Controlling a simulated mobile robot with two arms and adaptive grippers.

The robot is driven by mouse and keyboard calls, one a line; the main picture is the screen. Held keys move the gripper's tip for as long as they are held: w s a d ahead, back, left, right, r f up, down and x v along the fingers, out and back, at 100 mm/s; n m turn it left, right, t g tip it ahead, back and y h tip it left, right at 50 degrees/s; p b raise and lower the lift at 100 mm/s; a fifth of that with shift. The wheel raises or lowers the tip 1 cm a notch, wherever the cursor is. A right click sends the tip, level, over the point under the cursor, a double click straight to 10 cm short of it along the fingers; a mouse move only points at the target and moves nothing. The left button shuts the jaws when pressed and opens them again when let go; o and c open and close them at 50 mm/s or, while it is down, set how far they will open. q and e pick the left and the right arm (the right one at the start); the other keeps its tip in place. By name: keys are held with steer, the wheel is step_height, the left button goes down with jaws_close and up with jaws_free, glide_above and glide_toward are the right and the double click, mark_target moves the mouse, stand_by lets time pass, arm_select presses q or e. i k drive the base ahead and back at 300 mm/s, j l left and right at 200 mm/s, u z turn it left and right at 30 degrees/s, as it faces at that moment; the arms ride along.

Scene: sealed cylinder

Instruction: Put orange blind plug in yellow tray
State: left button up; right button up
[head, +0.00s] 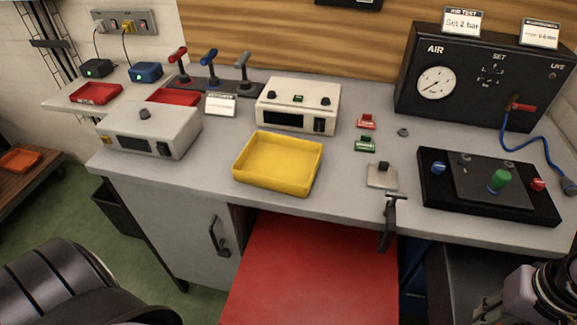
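The yellow tray (243,180) sits on the grey bench near its front edge, left of centre, and looks empty. A small red-orange plug-like piece (538,184) stands at the right end of a black fixture (490,205) on the right of the bench. I cannot tell for sure whether it is the orange blind plug. The same fixture carries a blue piece and a green cylinder (500,180). Dark parts of my arms show at the bottom left and bottom right corners. Neither gripper's fingers are visible.
A black air panel (480,75) with a gauge and blue hose (535,147) stands behind the fixture. A black clamp-like part (391,220) sticks out at the front edge. A red surface (310,275) lies lower, in front.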

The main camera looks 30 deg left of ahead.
mark_target(279, 168)
steer(key=j+u, duration=0.1)
steer(key=u, duration=1.1)
